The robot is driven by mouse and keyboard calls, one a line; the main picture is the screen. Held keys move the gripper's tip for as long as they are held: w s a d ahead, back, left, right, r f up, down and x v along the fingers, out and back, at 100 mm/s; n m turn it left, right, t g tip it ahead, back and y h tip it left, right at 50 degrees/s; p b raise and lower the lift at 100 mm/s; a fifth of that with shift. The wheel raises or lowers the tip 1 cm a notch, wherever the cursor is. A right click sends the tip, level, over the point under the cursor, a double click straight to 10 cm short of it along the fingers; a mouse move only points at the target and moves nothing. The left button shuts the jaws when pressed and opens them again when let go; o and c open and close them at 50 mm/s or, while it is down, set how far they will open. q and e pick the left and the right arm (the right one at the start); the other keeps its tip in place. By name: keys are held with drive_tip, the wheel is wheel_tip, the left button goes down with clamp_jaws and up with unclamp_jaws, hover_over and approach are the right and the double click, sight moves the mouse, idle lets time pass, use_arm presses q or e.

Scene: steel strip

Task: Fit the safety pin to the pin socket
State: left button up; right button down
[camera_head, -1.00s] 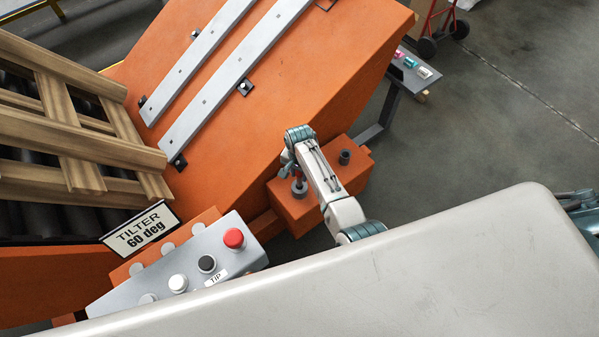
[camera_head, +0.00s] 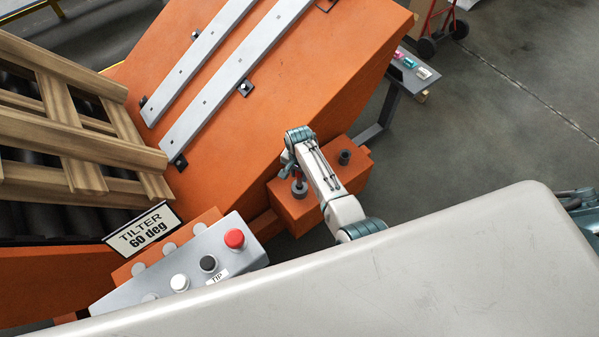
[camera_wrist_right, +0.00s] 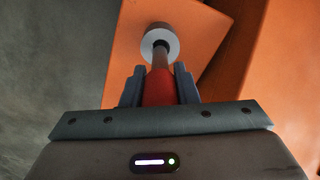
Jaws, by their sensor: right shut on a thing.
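My right gripper (camera_head: 291,171) is over the left part of an orange block (camera_head: 320,207) beside the tilter. In the right wrist view its two fingers (camera_wrist_right: 160,90) are shut on the red grip of the safety pin (camera_wrist_right: 159,87). The pin's grey shaft runs from the grip to a pale round collar (camera_wrist_right: 161,36) against the orange block. In the head view a dark round socket (camera_head: 299,191) is below the gripper, in line with the shaft. I cannot tell how deep the tip sits. My left gripper is not in view.
A second dark round fitting (camera_head: 345,157) stands on the block, right of my arm. The orange tilter (camera_head: 290,90) rises behind. A grey button panel (camera_head: 190,270) with a red button is at lower left, near wooden pallets (camera_head: 80,130). A small shelf (camera_head: 408,75) holds coloured items.

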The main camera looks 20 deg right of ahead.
sight(300, 182)
drive_tip(key=shift+f+b, duration=2)
drive_tip(key=shift+f, duration=0.95)
drive_tip(key=c, duration=1.1)
unclamp_jaws()
drive_tip(key=shift+o, duration=0.2)
wheel_tip(300, 182, up, 4)
drive_tip(key=shift+r+p, duration=0.2)
drive_tip(key=shift+p, duration=0.2)
wheel_tip(300, 182, up, 6)
drive_tip(key=shift+r, duration=0.25)
